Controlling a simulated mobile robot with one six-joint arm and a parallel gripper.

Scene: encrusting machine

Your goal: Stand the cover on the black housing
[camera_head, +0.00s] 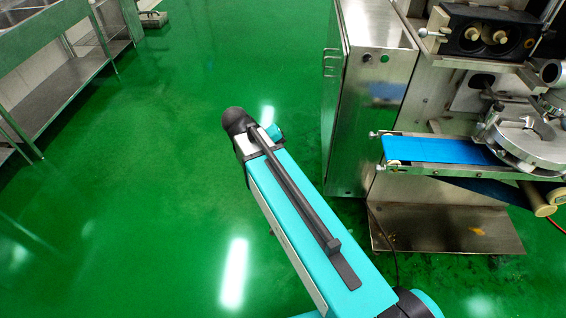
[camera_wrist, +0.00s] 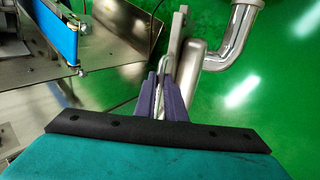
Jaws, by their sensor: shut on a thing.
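The black housing (camera_head: 487,35) is at the top right in the head view, high on the steel machine, with two pale round parts in its open front. No cover stands on the visible part of its top; the frame cuts it off. In the wrist view, my gripper (camera_wrist: 161,75) has its purple fingers shut on a pale, loop-like grip. A grey metal piece, seen nearly edge-on, adjoins it; I take this as the cover (camera_wrist: 179,32). Its full shape is hidden. The head view does not show my gripper or the held piece.
A blue conveyor belt (camera_head: 440,150) sticks out below the housing; it also shows in the wrist view (camera_wrist: 73,38). A steel cabinet (camera_head: 350,110) stands left of it. Green floor is open at left.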

